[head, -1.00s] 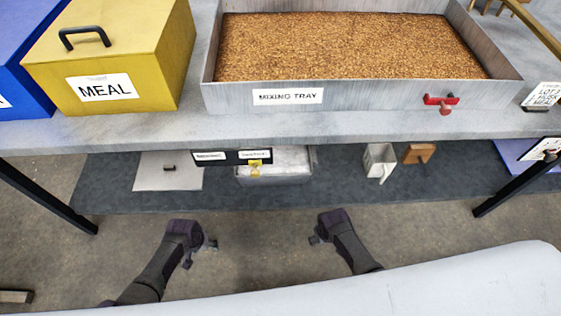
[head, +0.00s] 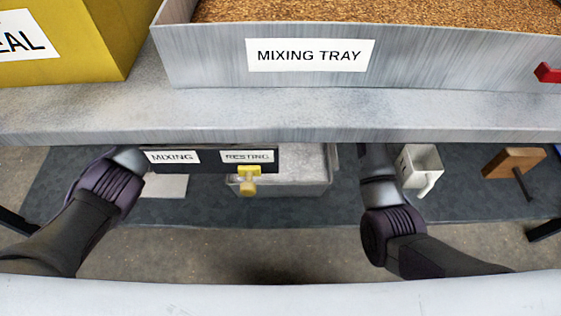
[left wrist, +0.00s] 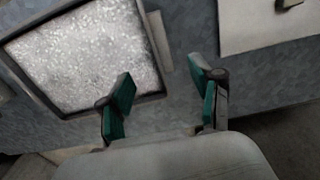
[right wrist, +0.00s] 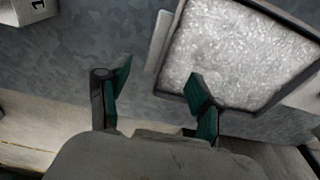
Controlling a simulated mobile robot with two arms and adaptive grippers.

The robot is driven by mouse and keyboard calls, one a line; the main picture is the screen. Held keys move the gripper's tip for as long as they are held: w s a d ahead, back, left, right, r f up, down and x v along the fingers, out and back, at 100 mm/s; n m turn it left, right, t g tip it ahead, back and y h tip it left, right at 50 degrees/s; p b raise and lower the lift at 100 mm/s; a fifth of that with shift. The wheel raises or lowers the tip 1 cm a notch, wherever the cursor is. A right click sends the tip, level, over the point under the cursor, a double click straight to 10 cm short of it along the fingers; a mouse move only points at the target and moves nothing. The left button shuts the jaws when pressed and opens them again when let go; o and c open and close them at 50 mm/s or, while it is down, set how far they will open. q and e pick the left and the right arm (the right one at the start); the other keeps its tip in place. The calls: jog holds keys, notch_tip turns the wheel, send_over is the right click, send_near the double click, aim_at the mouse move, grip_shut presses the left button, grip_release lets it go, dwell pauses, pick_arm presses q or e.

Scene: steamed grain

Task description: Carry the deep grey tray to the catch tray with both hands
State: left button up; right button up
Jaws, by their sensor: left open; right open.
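A grey box-like tray (head: 315,188) with pale speckled contents sits on the lower shelf, partly hidden by the bench edge and a sign. Its dark rim shows in the left wrist view (left wrist: 100,108) and the right wrist view (right wrist: 215,98). My left gripper (left wrist: 160,85) is open and empty, its fingers near one corner of that tray. My right gripper (right wrist: 160,82) is open and empty, one finger overlapping the tray's near corner in view. In the head view the bench hides both sets of fingertips. No tray is labelled as a catch tray.
The grey mixing tray (head: 200,45) of brown grain stands on the bench (head: 400,110) above. A black sign (head: 210,160) with a yellow slider (head: 249,180) hangs below the bench edge. A white container (head: 420,165) and a wooden block (head: 512,162) stand right on the lower shelf.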

aim_at(331, 151)
pick_arm(q)
jog(key=shift+f, duration=0.1)
pick_arm(e)
jog(key=shift+f, duration=0.1)
pick_arm(q)
notch_tip(331, 151, down, 12)
jog(key=shift+r, duration=0.1)
pick_arm(e)
jog(key=f, duration=0.4)
jog(key=w+f, duration=0.1)
jog(key=f, duration=0.6)
jog(key=shift+w+f, duration=0.25)
jog(key=shift+f, duration=0.15)
pick_arm(q)
grip_shut()
pick_arm(e)
grip_shut()
pick_arm(q)
jog(key=shift+w+r, duration=0.2)
jog(key=shift+r, duration=0.05)
pick_arm(e)
jog(key=shift+w+r, duration=0.15)
jog(key=shift+r, duration=0.15)
